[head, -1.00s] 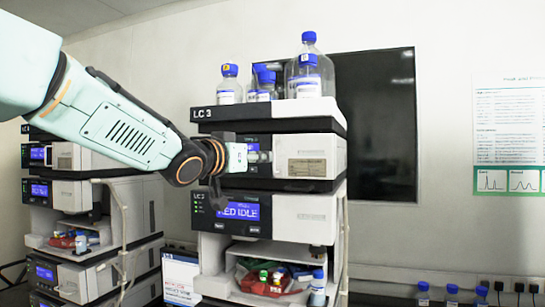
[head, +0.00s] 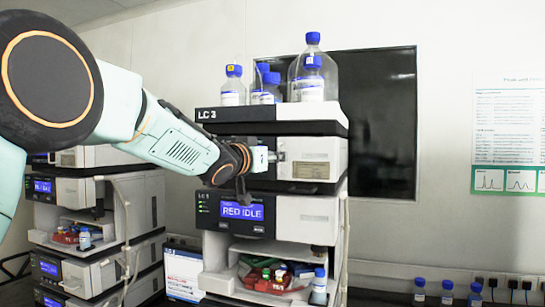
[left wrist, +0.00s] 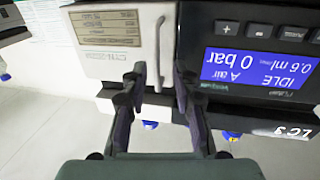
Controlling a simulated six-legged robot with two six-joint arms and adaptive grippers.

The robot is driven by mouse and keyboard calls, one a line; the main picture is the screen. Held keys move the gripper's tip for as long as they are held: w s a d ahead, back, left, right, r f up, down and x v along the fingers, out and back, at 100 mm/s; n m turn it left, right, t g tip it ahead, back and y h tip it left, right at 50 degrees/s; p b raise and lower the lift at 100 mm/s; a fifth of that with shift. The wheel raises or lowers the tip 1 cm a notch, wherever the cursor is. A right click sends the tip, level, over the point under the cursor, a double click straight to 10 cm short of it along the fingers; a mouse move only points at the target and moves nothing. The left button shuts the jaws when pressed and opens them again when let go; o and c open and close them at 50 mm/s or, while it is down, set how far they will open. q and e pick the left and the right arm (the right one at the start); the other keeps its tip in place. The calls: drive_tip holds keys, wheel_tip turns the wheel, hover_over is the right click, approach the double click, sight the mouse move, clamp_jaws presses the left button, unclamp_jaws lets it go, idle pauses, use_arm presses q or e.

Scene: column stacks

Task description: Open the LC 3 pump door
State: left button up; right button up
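The LC 3 stack stands in the middle of the head view. Its pump door (head: 315,158) is the light panel below the top tray, and it looks shut. In the left wrist view, which is upside down, the door (left wrist: 110,50) has a pale bar handle (left wrist: 158,52) beside the blue pump display (left wrist: 255,68). My left gripper (left wrist: 159,78) is open, with one finger on each side of the handle; contact is not clear. In the head view my left gripper (head: 275,157) is at the door's left edge and hides the display. My right gripper is not in view.
Blue-capped bottles (head: 311,78) stand on the top tray (head: 270,120). Below the pump is a module with a RED IDLE display (head: 242,211), then an open bay with vials. Another stack (head: 95,225) stands at the left. A dark screen (head: 385,125) hangs behind.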

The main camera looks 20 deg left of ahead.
use_arm(q)
drive_tip(key=shift+s+d, duration=0.15)
drive_tip(key=shift+d, duration=0.05)
drive_tip(key=shift+c, duration=0.5)
drive_tip(key=shift+d, duration=0.2)
drive_tip(key=shift+c, duration=0.6)
drive_tip(key=shift+w+d+f, duration=0.1)
drive_tip(key=shift+w, duration=0.3)
drive_tip(key=shift+c, duration=0.8)
drive_tip(key=shift+w+a+f, duration=0.25)
drive_tip(key=shift+w+f, duration=0.05)
drive_tip(key=shift+w, duration=0.15)
clamp_jaws()
drive_tip(key=shift+s+r, duration=0.15)
drive_tip(key=shift+r, duration=0.05)
